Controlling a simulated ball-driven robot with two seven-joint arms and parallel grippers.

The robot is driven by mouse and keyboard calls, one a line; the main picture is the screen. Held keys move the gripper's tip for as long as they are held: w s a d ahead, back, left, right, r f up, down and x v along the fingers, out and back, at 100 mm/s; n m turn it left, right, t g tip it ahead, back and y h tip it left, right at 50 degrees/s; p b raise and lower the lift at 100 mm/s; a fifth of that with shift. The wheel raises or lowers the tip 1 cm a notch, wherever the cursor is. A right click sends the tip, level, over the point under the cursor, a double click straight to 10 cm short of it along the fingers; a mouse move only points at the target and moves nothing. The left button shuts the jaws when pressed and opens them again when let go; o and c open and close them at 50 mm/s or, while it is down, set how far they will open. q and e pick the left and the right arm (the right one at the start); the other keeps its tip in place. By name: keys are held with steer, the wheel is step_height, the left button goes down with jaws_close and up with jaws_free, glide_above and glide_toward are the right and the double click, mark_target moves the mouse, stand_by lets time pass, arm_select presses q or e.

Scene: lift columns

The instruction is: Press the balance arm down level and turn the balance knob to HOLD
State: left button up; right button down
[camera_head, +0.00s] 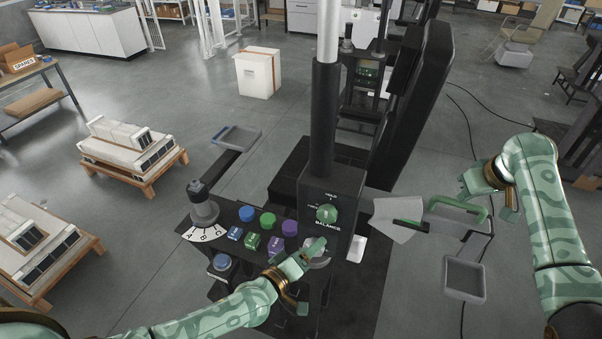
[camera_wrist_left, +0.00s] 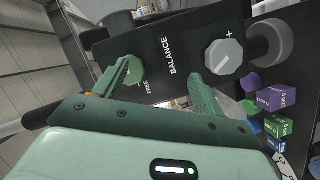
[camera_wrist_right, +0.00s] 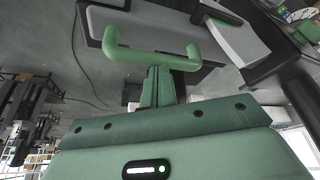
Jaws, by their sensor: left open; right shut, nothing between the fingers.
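The green balance knob (camera_head: 326,213) is on the black upright panel above the word BALANCE. In the left wrist view the knob (camera_wrist_left: 134,72) is partly behind one finger, near the word FREE; its exact pointer setting is unclear. My left gripper (camera_wrist_left: 163,80) is open and empty, below and in front of the panel. The balance arm's green U-shaped handle (camera_head: 458,206) stands out to the right of the column. My right gripper (camera_wrist_right: 160,72) is shut and empty, its fingertips at the crossbar of the handle (camera_wrist_right: 150,58); I cannot tell whether they touch.
A grey knob (camera_wrist_left: 225,57) with a plus mark is near my left gripper. A grey tray (camera_head: 465,279) is below the handle. Loaded pallets (camera_head: 133,155) stand at left.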

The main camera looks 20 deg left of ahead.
steer(key=shift+f, duration=0.1)
arm_select(q)
steer(key=s+a+f+m+g+y, duration=0.1)
steer(key=s+a+f+m+g, duration=0.1)
steer(key=s+f, duration=0.3)
steer(key=s+a+f+m+g+y, duration=0.1)
steer(key=s+a+f+m+g, duration=0.2)
steer(key=f, duration=0.7)
steer(key=s+a+f+m+g+y, duration=0.1)
steer(key=s+a+f+m+g, duration=0.2)
steer(key=s+f+m, duration=0.2)
steer(key=s+f, duration=0.3)
steer(key=shift+a+f+m, duration=0.25)
steer(key=shift+f+m, duration=0.05)
steer(key=shift+f, duration=0.05)
steer(key=shift+s, duration=0.1)
arm_select(e)
steer(key=shift+w+r, duration=0.1)
steer(key=shift+r, duration=0.65)
step_height(320, 180, up, 7)
steer(key=shift+f, duration=0.2)
steer(key=shift+r, duration=0.1)
